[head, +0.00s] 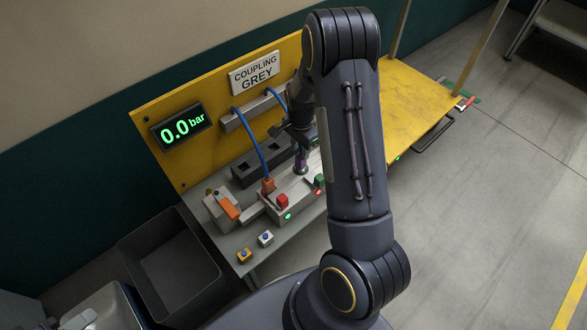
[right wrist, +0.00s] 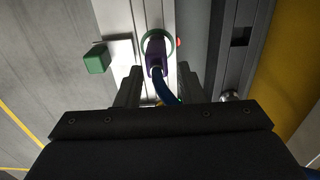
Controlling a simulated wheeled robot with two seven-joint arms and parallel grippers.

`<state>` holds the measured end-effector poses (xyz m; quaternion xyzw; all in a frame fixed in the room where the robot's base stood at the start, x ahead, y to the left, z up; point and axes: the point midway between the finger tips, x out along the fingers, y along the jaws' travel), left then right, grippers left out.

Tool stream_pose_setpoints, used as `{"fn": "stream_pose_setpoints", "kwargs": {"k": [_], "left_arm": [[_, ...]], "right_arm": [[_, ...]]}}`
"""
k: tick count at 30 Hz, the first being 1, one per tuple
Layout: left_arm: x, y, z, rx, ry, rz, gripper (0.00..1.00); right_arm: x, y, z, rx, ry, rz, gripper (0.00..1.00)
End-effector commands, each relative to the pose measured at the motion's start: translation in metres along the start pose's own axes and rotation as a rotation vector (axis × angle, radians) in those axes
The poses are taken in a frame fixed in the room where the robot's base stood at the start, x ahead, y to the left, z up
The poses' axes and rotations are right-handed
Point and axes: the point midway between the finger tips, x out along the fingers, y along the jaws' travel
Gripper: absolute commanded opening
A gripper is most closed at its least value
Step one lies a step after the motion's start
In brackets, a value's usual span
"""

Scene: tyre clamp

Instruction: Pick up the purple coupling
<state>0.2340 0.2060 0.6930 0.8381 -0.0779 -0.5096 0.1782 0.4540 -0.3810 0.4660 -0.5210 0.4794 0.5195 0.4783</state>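The purple coupling (head: 301,161) stands on the grey fixture block in the head view, partly hidden by my right arm. In the right wrist view the purple coupling (right wrist: 156,58) sits at a green ring (right wrist: 145,42), with a blue hose (right wrist: 165,92) running from it toward my gripper. My right gripper (right wrist: 158,72) is open, with one finger on each side of the coupling and hose and visible gaps to both. In the head view the right gripper (head: 298,132) is at the coupling, its fingers hard to make out. My left gripper is not in view.
An orange coupling (head: 267,186) with a blue hose stands left of the purple one. A red block (head: 282,201) and a green block (right wrist: 97,59) are nearby. A sign (head: 256,73) reads "COUPLING GREY"; a display (head: 182,127) reads 0.0 bar. A dark bin (head: 135,243) stands lower left.

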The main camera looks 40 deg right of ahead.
Motion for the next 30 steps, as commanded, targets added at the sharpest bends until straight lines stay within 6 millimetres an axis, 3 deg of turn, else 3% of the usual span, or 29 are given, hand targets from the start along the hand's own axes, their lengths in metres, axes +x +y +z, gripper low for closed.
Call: {"fn": "stream_pose_setpoints", "kwargs": {"k": [13,22,30], "left_arm": [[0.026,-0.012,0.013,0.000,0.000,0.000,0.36],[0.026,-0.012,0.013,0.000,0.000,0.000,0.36],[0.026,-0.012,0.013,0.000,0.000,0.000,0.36]], "right_arm": [[0.058,0.004,0.001,-0.002,-0.003,0.002,0.35],[0.062,0.004,0.001,-0.002,-0.003,0.000,0.35],[0.062,0.004,0.001,-0.002,-0.003,0.000,0.00]]}}
